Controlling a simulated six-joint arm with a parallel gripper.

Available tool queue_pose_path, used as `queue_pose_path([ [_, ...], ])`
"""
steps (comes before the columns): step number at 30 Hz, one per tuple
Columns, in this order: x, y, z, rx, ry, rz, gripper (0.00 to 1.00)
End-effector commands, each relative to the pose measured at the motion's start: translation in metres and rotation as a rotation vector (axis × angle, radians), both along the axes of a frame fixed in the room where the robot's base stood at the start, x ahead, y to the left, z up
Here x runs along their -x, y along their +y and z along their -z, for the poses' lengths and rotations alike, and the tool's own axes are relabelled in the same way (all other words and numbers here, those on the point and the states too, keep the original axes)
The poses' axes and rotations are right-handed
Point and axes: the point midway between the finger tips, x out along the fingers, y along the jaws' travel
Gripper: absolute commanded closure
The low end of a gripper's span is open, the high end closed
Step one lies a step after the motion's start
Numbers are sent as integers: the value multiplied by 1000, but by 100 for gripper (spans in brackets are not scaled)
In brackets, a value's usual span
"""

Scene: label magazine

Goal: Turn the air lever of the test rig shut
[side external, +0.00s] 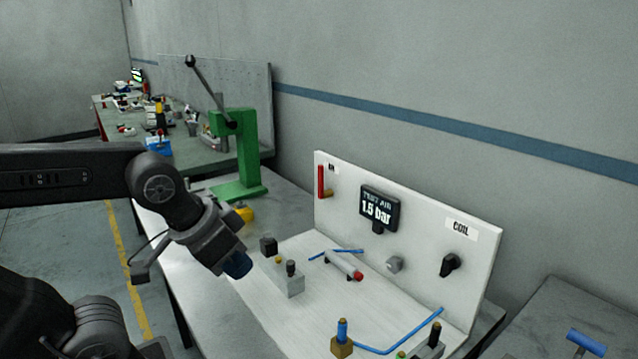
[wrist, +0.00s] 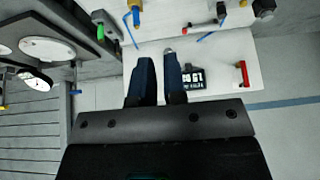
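The test rig is a white base with an upright white panel (side external: 420,225). The red air lever (side external: 321,182) stands upright at the panel's left end, below a small label, with a brass fitting (side external: 328,193) by its lower end. In the wrist view the red lever (wrist: 244,74) is at the right. A dark display (side external: 379,209) on the panel reads TEST AIR 1.5 bar. My gripper (side external: 237,264), with dark blue fingers, is above the left part of the rig, clear of the lever. In the wrist view the fingers (wrist: 157,58) are apart with nothing between them.
A black knob (side external: 450,265) sits under the COIL label. A grey block (side external: 290,280), a cylinder with a red end (side external: 344,264), blue tubes (side external: 400,332) and a brass valve with a blue top (side external: 342,338) stand on the base. A green press (side external: 238,150) stands behind.

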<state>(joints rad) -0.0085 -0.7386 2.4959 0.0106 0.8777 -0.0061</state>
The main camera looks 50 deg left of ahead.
Motion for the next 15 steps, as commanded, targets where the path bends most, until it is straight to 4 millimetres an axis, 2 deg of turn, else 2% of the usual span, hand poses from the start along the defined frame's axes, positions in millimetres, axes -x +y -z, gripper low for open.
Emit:
queue_pose_path([
  [1,-9,6,0,-11,-18,-21,84],
  [5,-52,35,-4,-71,-132,-105,71],
  [9,-112,85,-9,-157,-315,-190,58],
  [15,-178,154,-10,-228,-571,-208,57],
])
